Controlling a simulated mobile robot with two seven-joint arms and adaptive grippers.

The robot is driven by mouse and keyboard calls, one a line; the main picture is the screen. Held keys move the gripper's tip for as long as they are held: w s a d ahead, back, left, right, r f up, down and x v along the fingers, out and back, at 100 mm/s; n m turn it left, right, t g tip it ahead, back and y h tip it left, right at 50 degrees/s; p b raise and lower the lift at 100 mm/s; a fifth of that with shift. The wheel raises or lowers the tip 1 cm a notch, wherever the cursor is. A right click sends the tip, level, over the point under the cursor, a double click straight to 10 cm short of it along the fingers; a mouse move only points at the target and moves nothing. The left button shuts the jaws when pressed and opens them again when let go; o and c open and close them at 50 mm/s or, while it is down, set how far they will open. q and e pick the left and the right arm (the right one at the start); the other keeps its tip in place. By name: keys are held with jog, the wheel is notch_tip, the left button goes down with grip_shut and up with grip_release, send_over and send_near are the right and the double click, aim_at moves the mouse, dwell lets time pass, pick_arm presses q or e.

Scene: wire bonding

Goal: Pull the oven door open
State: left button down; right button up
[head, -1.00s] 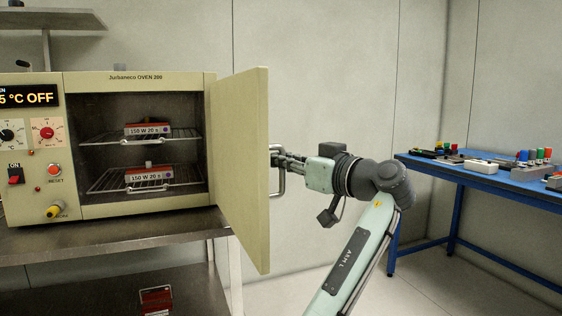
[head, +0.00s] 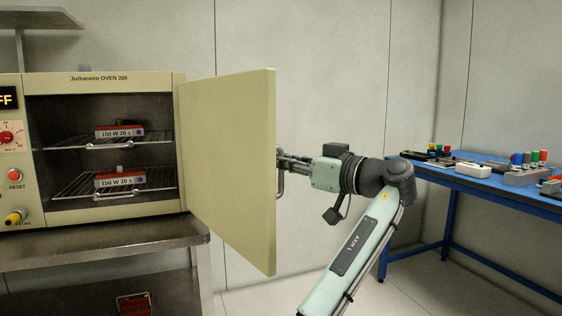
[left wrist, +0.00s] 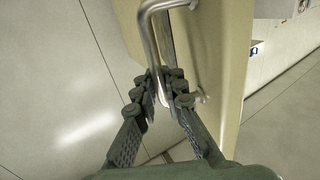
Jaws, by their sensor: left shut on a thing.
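The beige oven (head: 130,82) stands at the left of the head view with its front uncovered. Its door (head: 228,170) is swung wide open on the right side, with its inner face showing. A metal bar handle (head: 281,187) is on the door's far side, mostly hidden behind the door edge. My left gripper (head: 281,159) is shut on this handle. In the left wrist view, the fingers (left wrist: 164,88) close around the handle bar (left wrist: 149,32), next to the door (left wrist: 230,70). My right gripper is in neither view.
Two wire racks (head: 70,183) inside the oven hold red boxes labelled 150 W 20 s. The oven stands on a metal table (head: 110,238). A blue workbench (head: 480,184) with small parts stands at the right. Floor between them is free.

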pick_arm(q)
jog(key=shift+d, duration=0.1)
jog(key=c, duration=1.6)
grip_release()
jog(key=shift+d, duration=0.1)
jog(key=shift+c, duration=0.2)
jog(key=shift+o, duration=0.3)
jog(key=shift+s, duration=0.1)
jog(key=v, duration=0.7)
jog(key=shift+s+f, duration=0.1)
jog(key=shift+s, duration=0.1)
